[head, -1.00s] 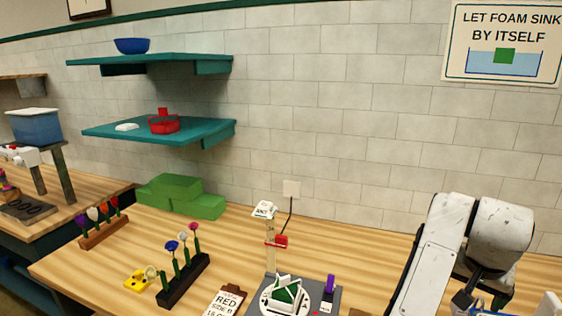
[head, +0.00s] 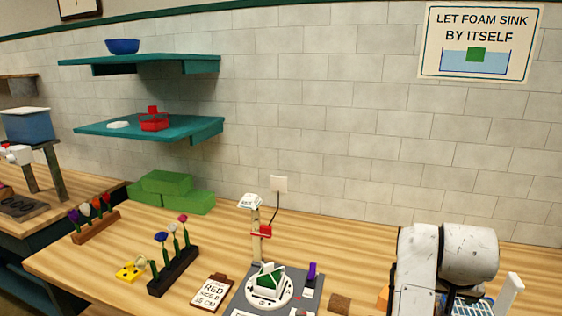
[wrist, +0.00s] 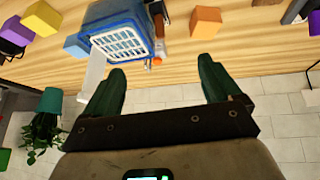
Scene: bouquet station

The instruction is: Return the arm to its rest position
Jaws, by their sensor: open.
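My gripper (wrist: 160,80) shows in the wrist view as two dark green fingers spread apart with nothing between them. A blue basket with a white grid (wrist: 122,42) lies beyond the fingers, apart from them. In the head view my white arm is folded at the lower right, in front of the tiled wall. The gripper itself is hidden in the head view.
On the bench are a flower rack (head: 173,271), a clipboard (head: 211,292), a grey station board (head: 305,284) and green foam blocks (head: 168,190). Teal shelves (head: 150,128) hang above. An orange block (wrist: 206,21) and a potted plant (wrist: 45,125) show in the wrist view.

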